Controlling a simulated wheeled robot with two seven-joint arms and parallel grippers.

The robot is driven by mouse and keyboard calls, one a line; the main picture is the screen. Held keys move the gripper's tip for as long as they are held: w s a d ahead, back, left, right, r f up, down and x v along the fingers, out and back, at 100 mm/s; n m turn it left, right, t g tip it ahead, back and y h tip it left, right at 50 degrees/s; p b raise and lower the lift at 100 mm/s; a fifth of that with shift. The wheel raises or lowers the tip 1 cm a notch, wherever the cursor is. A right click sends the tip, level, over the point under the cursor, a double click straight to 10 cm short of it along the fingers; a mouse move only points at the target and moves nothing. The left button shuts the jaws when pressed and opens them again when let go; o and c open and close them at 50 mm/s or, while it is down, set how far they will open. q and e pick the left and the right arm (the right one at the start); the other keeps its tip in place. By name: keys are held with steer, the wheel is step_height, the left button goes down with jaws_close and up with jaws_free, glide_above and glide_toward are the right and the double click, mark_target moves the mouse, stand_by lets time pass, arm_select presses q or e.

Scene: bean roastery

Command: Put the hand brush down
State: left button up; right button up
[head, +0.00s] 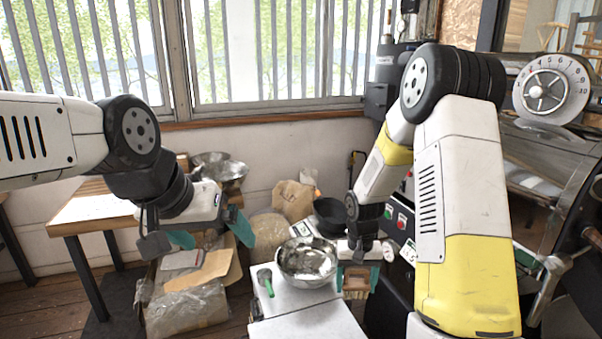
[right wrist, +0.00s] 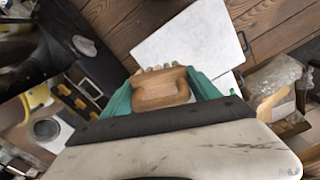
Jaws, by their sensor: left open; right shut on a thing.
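The hand brush (head: 356,283) has a brown wooden body. My right gripper (head: 358,279) is shut on it, beside the right edge of a white worktop (head: 305,321). In the right wrist view the wooden body of the brush (right wrist: 161,88) sits between the teal fingers, with pale bristle tufts at its far edge. The white top (right wrist: 188,45) shows beyond it; I cannot tell the height of the brush over it. My left gripper (head: 211,236) is open and empty, over the boxes at the left.
A metal bowl (head: 306,261) and a green-handled tool (head: 265,281) are on the worktop, whose front part is bare. A cardboard box in plastic (head: 185,312) stands at the left. A black bowl (head: 330,214) is behind. Roasting machinery (head: 545,180) fills the right.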

steer(key=shift+d+r, duration=0.35)
steer(key=shift+r, duration=0.2)
steer(key=s+a+f+n, duration=0.1)
steer(key=s+f, duration=0.2)
steer(key=f, duration=0.6)
steer(key=s+a+f+n, duration=0.1)
steer(key=s+f+n, duration=0.15)
steer(key=f, duration=0.75)
steer(key=s+a+f+n, duration=0.15)
steer(key=s+f, duration=0.25)
steer(key=f, duration=0.5)
steer(key=shift+m, duration=0.3)
steer(key=w+d, duration=0.1)
steer(key=w, duration=0.3)
steer(key=w+d+f, duration=0.1)
steer(key=w, duration=0.4)
steer(key=w+d, duration=0.2)
steer(key=w, duration=0.3)
steer(key=shift+w+d+f, duration=0.1)
steer(key=shift+w+f, duration=0.05)
steer(key=shift+w, duration=0.1)
steer(key=shift+f, duration=1.75)
steer(key=shift+f, duration=0.1)
steer(key=o, duration=1.4)
